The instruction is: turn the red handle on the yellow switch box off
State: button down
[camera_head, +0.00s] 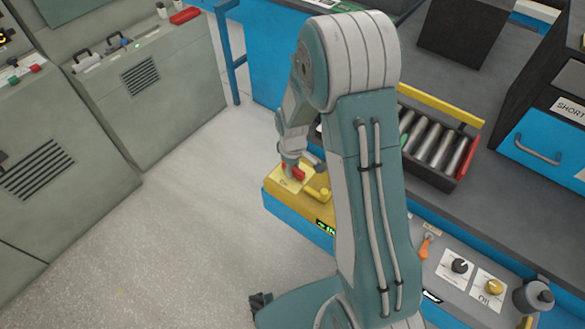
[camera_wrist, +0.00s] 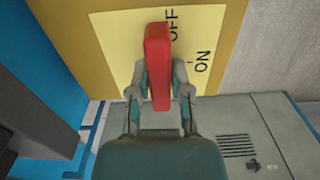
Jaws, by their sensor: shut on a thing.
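The yellow switch box (camera_head: 272,187) sits at the edge of the blue workbench, left of my arm in the head view. Its red handle (camera_head: 298,173) shows just by my gripper (camera_head: 292,157). In the wrist view the red handle (camera_wrist: 158,62) stands upright in the picture, between the two fingers of my gripper (camera_wrist: 159,92), which is shut on it. Behind it is a pale yellow label (camera_wrist: 115,50) with OFF and ON printed sideways to the right of the handle. The handle's upper end is beside OFF and partly covers that word. ON is lower right.
A tray of battery cylinders (camera_head: 432,143) stands on the bench right of my arm. A panel with knobs (camera_head: 460,266) and a dark bottle (camera_head: 532,296) are at the lower right. Grey cabinets (camera_head: 150,100) stand across open floor at the left.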

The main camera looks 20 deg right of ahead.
jog(key=shift+w+r, duration=0.15)
jog(key=shift+w, duration=0.15)
jog(key=c, duration=0.6)
grip_release()
jog(key=shift+o, duration=0.2)
jog(key=shift+s+a, duration=0.1)
notch_tip(320, 180, up, 12)
